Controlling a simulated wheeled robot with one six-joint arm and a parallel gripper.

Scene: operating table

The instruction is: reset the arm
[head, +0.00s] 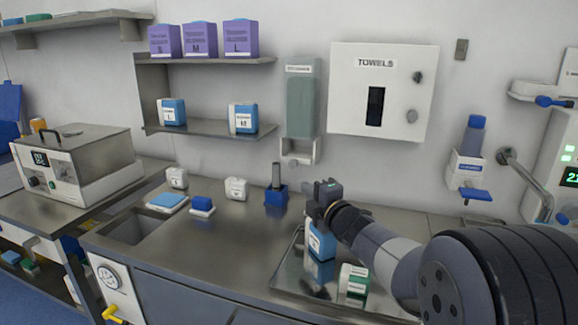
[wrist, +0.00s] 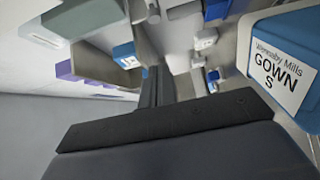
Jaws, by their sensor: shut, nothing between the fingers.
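My arm reaches in from the lower right of the head view. My gripper (head: 321,196) is at its end, over the back part of the steel counter (head: 240,255). Its fingers are shut and empty; they also show as narrow dark bars in the wrist view (wrist: 154,88). A blue gowns pack (head: 321,243) stands on the tray just below the gripper, partly hidden by it.
A steel tray (head: 290,268) also holds a green and white pack (head: 354,282). A blue holder (head: 276,195), small white packs (head: 236,188) and a sink (head: 138,228) lie to the left. Shelves (head: 210,128), a dispenser (head: 302,100) and a towel cabinet (head: 400,80) are on the wall behind.

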